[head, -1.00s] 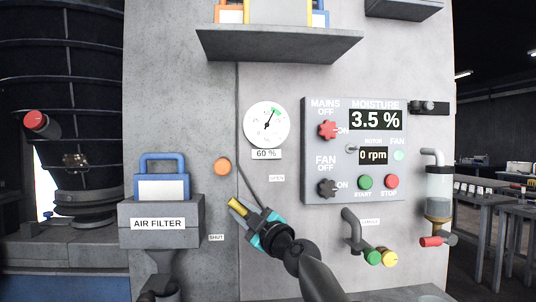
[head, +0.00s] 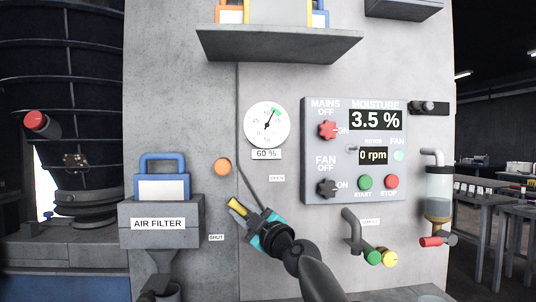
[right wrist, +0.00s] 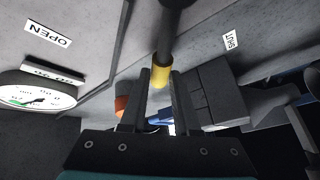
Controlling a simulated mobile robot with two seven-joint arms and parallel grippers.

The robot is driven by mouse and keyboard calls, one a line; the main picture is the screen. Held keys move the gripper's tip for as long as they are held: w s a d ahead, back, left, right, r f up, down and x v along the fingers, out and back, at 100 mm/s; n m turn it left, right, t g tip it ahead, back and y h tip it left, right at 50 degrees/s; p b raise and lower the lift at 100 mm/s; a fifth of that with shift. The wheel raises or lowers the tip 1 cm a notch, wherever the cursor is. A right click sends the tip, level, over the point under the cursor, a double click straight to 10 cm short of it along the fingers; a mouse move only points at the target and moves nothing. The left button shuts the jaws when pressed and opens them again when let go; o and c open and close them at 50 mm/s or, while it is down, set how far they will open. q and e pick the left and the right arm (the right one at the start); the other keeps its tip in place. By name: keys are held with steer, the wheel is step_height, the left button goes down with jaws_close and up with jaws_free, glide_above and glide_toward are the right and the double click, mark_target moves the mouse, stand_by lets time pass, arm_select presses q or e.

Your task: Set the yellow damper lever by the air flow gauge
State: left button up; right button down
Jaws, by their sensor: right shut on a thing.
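The yellow damper lever (head: 238,207) shows in front of the grey wall, between the OPEN label (head: 277,178) and the SHUT label (head: 216,238). My right gripper (head: 247,214) is shut on its yellow grip. In the right wrist view the yellow grip (right wrist: 160,77) sits between the two fingertips, on a dark rod. The round white air flow gauge (head: 267,125) is above the lever. Its needle points up and right to a green mark, and the plate below it (head: 267,154) reads 60 %. My left gripper does not show.
A control panel (head: 315,185) with knobs and buttons is on the right. Below it are a pipe and green and yellow knobs. The air filter box (head: 185,211) juts out at left, with an orange knob (head: 222,167) nearby. A shelf (head: 280,44) hangs above.

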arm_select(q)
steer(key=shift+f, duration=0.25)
arm_select(e)
steer(key=shift+d+f, duration=0.2)
steer(key=shift+f, duration=0.2)
steer(key=c, duration=0.9)
jaws_free()
steer(key=shift+d+r, duration=0.1)
steer(key=shift+o, duration=1.2)
steer(key=shift+r, duration=0.1)
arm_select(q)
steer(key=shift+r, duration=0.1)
arm_select(e)
steer(key=shift+s, duration=0.1)
steer(key=shift+s+p, duration=0.15)
steer(key=shift+p, duration=0.4)
steer(key=p+v, duration=0.3)
steer(key=shift+s, duration=0.2)
arm_select(q)
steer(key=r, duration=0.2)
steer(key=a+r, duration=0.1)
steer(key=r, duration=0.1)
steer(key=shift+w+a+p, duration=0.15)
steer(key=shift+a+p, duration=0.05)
steer(key=shift+p, duration=0.1)
arm_select(e)
steer(key=shift+v, duration=0.85)
